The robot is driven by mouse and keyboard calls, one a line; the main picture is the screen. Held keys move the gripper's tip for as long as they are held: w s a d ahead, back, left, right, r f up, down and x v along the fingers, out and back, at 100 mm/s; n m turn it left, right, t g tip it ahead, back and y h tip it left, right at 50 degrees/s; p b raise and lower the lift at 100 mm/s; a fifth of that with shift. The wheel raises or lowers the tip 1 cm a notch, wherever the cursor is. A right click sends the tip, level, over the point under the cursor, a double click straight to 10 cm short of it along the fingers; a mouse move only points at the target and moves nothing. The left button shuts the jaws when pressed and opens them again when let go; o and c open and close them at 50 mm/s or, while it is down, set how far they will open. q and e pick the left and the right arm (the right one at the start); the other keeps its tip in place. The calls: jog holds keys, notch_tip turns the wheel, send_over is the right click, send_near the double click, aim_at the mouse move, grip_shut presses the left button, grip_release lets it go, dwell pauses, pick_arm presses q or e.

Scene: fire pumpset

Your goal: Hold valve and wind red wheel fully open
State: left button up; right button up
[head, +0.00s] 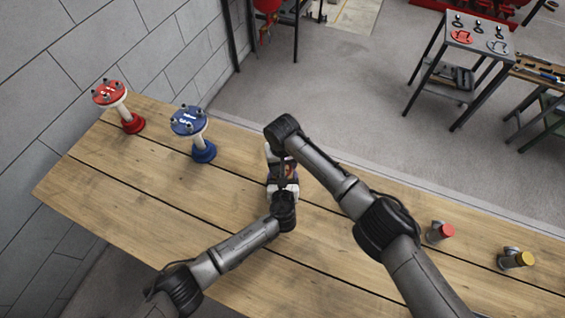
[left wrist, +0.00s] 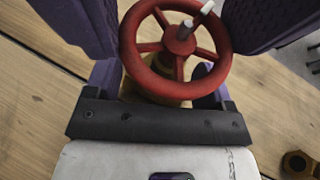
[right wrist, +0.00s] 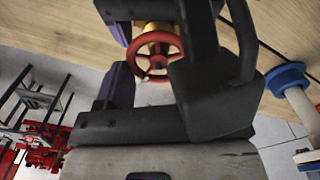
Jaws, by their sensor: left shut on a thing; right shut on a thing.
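The red wheel (left wrist: 175,48) sits on a brass valve (left wrist: 155,92), with a pale pin standing on the wheel. It also shows in the right wrist view (right wrist: 158,52), with brass behind it. My left gripper (head: 283,188) comes from the near side. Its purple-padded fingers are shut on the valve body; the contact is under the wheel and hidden. My right gripper (head: 275,160) comes from the far side, its jaws around the red wheel and shut. The exact grip point is hidden by dark gripper parts. In the head view the arms cover most of the valve.
A red stand (head: 131,122) and a blue stand (head: 203,151) stand on the wooden bench (head: 130,185) to the left. Red-capped (head: 440,232) and yellow-capped (head: 516,259) fittings stand at the right. A side table (head: 480,40) with parts is beyond the bench.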

dwell(0.4)
jog(key=o, duration=0.9)
jog(key=shift+o, duration=0.2)
jog(key=shift+r, duration=0.1)
notch_tip(320, 180, up, 12)
